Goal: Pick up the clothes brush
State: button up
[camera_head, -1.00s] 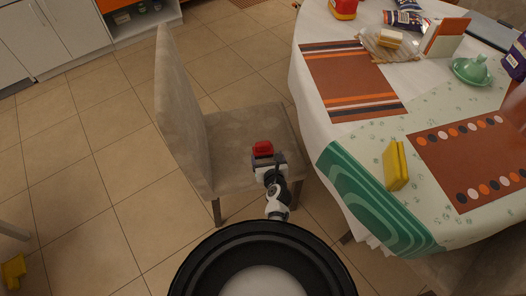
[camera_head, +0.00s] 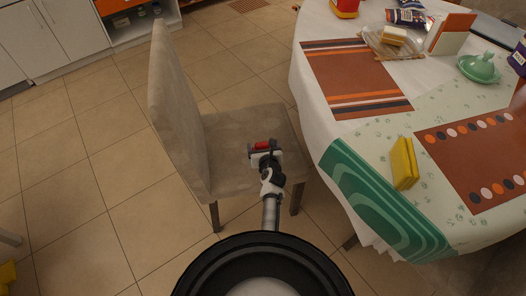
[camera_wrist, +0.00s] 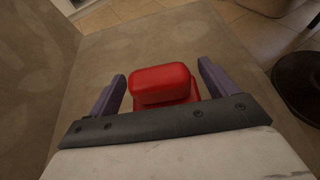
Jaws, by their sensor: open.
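A red, rounded block-like thing, which looks like the clothes brush (camera_wrist: 165,82), lies on the seat of the beige chair (camera_head: 232,127). A flatter red part shows under its near side in the wrist view. My gripper (camera_wrist: 161,84) is open, with one purple-grey finger on each side of the brush and a gap on both sides. In the head view my gripper (camera_head: 265,150) is over the seat and hides much of the brush (camera_head: 262,145).
The chair's tall back (camera_head: 178,110) rises left of my arm. The round table (camera_head: 312,85) is close on the right, with a yellow object (camera_head: 403,163), placemats and a green lidded dish (camera_head: 478,68). Tiled floor on the left is open.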

jog(key=c, duration=1.1)
jog(key=shift+r, duration=0.1)
notch_tip(320, 180, up, 20)
jog(key=p, duration=0.3)
dwell(0.8)
